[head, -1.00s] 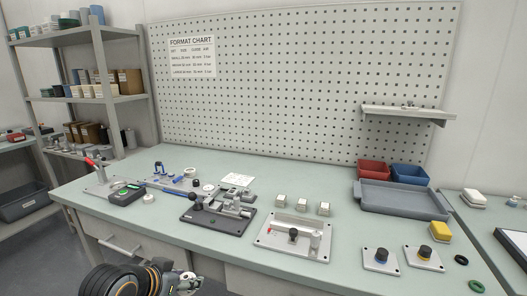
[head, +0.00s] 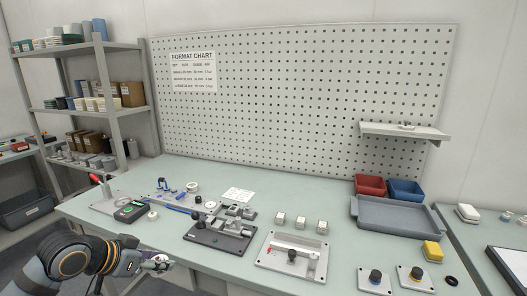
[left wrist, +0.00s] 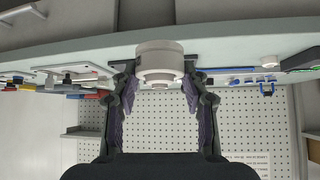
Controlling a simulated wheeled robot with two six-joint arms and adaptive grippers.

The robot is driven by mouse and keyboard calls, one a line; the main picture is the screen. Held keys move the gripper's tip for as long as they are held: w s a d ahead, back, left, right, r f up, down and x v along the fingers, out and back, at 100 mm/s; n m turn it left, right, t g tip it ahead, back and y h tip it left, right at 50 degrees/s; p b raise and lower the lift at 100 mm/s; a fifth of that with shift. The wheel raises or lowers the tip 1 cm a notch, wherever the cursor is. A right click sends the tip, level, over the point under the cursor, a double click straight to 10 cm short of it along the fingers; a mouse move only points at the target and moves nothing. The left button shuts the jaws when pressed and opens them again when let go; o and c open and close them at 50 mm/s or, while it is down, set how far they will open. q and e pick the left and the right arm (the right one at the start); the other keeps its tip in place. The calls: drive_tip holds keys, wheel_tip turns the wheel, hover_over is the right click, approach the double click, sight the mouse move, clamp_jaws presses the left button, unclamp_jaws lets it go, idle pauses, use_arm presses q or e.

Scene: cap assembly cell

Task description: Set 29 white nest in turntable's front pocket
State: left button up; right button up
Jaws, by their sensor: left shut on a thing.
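My left gripper (left wrist: 160,88) is shut on a white round stepped piece, which I take for the white nest (left wrist: 159,58). In the left wrist view it sits between the two fingertips, with the table edge behind it. In the head view the left gripper (head: 158,263) is low at the left, in front of the table's front edge, and the piece is only partly visible there. I cannot pick out the turntable or its front pocket with certainty; a dark fixture plate (head: 209,240) with grey metal parts stands on the table beyond the gripper. My right gripper is not in view.
A green-and-black box (head: 130,211) and a small white round piece (head: 153,216) are at the table's left. A grey plate (head: 283,262), three pale blocks (head: 300,222) and a grey tray (head: 398,218) lie to the right. Bare tabletop lies between the fixtures.

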use_arm(q)
drive_tip(key=a+r+p, duration=0.3)
drive_tip(key=a+r, duration=0.3)
drive_tip(key=r, duration=0.5)
drive_tip(key=shift+w+a+r+n, duration=0.2)
drive_tip(key=shift+w+a+n, duration=0.05)
drive_tip(key=shift+a+n, duration=0.1)
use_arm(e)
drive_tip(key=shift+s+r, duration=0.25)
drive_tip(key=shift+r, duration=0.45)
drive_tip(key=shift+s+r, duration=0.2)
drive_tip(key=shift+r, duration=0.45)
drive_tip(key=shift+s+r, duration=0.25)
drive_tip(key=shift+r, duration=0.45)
use_arm(q)
drive_tip(key=a+r+n+y+p, duration=0.1)
drive_tip(key=a+r+p, duration=0.3)
drive_tip(key=r, duration=0.8)
drive_tip(key=shift+s+a+t, duration=0.2)
drive_tip(key=shift+t, duration=0.1)
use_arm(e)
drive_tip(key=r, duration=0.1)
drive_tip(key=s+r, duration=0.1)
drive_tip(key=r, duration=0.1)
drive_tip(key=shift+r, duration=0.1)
use_arm(q)
drive_tip(key=shift+r, duration=0.1)
